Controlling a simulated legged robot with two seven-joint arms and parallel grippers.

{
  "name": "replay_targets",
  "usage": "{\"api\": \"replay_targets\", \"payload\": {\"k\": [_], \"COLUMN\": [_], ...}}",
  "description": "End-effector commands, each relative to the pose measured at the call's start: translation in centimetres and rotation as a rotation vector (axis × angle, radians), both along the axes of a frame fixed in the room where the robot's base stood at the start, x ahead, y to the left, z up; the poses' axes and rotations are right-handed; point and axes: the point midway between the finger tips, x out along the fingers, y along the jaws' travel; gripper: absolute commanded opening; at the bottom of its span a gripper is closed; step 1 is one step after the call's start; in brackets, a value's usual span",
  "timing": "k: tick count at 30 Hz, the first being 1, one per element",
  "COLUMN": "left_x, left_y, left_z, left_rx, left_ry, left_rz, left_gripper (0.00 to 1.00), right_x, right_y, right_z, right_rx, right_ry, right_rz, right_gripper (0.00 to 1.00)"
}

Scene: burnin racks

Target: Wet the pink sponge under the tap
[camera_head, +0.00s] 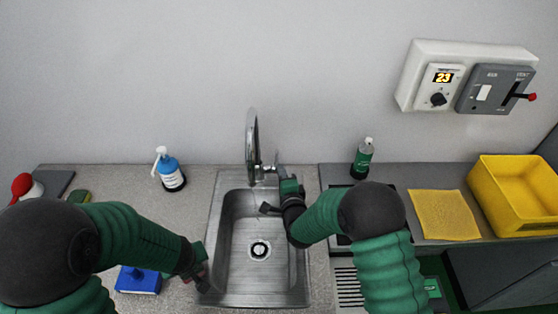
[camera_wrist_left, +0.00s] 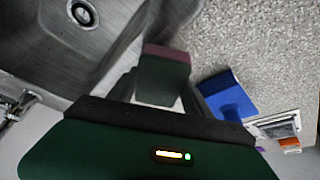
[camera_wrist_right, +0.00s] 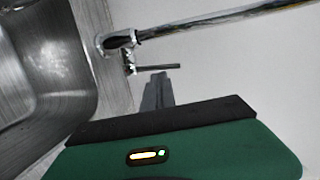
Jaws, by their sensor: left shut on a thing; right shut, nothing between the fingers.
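The sponge (camera_wrist_left: 164,75), pinkish on top with a dark green body, is held between the fingers of my left gripper (camera_head: 203,281). It is over the left rim of the sink (camera_head: 236,290), and in the head view it is mostly hidden. The chrome tap (camera_head: 252,140) stands behind the sink with a tall curved spout. Its thin side lever (camera_wrist_right: 158,67) shows in the right wrist view. My right gripper (camera_wrist_right: 157,88) is shut and empty, with its fingertips close to the lever. I cannot tell whether they touch. No water shows.
A yellow cloth (camera_head: 444,215) and yellow bin (camera_head: 515,193) are at right. The basin is empty around its drain.

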Motion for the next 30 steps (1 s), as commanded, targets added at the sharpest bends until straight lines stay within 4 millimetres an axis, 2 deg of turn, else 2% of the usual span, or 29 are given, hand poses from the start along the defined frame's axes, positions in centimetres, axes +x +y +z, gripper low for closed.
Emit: {"api": "replay_targets", "payload": {"k": [3, 7, 18, 23, 25, 30], "left_x": [0.0, 0.0, 0.0, 0.0, 0.0, 0.0], "left_y": [0.0, 0.0, 0.0, 0.0, 0.0, 0.0], "left_z": [0.9, 1.1, 1.0, -0.9, 0.0, 0.1], "left_rx": [0.0, 0.0, 0.0, 0.0, 0.0, 0.0], "left_ry": [0.0, 0.0, 0.0, 0.0, 0.0, 0.0], "left_rz": [0.0, 0.0, 0.0, 0.0, 0.0, 0.0], "left_gripper": [0.25, 0.25, 0.25, 0.25, 0.25, 0.25], "right_x": [1.9, 3.1, 3.5, 4.6, 4.9, 5.1], "right_y": [0.5, 0.7, 0.7, 0.6, 0.6, 0.8], "right_z": [0.7, 0.8, 0.6, 0.9, 1.6, 1.5], "right_rx": [0.0, -0.001, 0.0, 0.003, 0.001, 0.0], "right_ry": [-0.003, -0.001, 0.0, 0.008, 0.048, 0.088], "right_rz": [0.001, 0.001, 0.001, -0.004, -0.003, 0.001], "right_gripper": [0.0, 0.0, 0.0, 0.0, 0.0, 0.0]}}
